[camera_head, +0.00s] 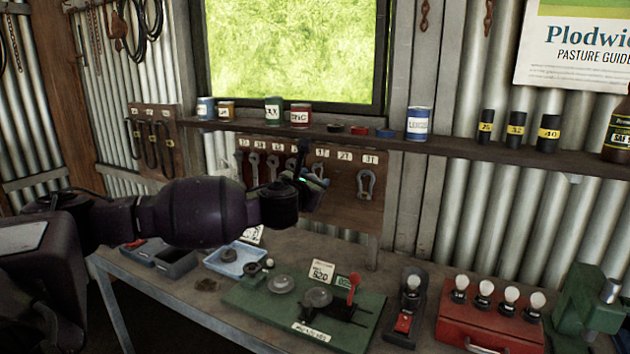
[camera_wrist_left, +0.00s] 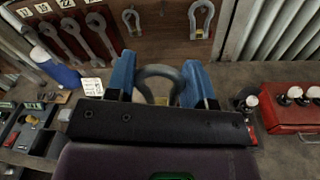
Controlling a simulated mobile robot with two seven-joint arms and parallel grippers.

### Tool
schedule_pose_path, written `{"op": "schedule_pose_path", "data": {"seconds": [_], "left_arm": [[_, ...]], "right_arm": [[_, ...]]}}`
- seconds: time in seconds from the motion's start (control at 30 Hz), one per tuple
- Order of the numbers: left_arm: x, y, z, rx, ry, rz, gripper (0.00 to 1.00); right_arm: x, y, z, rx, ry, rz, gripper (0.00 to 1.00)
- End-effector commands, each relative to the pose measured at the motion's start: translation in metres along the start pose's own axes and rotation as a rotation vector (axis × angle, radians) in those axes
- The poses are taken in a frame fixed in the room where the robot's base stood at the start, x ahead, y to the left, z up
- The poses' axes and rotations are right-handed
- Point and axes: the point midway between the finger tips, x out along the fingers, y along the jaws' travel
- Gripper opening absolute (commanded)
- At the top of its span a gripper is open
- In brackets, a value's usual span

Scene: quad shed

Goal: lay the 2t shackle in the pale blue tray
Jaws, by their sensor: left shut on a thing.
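My left gripper (camera_head: 314,182) is in front of the tool board, above the workbench. In the left wrist view its two blue fingers (camera_wrist_left: 159,86) are shut on a grey bow shackle (camera_wrist_left: 158,71); its lower part is partly hidden by the gripper, and no size mark is readable on it. The pale blue tray (camera_head: 212,265) lies on the bench, lower left of the gripper, with a small dark round thing inside. Another shackle (camera_head: 366,184) hangs on the board right of the gripper. Two hung shackles show in the left wrist view. My right gripper is not in view.
Dark grey bins (camera_head: 177,263) stand left of the tray. A green board (camera_head: 262,301) with metal parts lies right of it. A red box (camera_head: 487,325) with several knobs and a green vice (camera_head: 592,310) are farther right. A shelf (camera_head: 340,131) with tins runs above the tool board.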

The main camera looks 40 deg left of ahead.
Motion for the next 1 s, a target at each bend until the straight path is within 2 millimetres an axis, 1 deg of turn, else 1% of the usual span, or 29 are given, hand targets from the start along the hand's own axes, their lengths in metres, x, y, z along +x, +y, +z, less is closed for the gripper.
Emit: {"op": "schedule_pose_path", "data": {"seconds": [0.8,1.0], "left_arm": [[-0.039,0.003,-0.004,0.000,0.000,0.000,0.23],[-0.043,0.003,-0.003,-0.001,-0.001,0.000,0.23]], "right_arm": [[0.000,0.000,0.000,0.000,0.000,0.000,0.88],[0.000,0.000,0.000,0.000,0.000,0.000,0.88]]}}
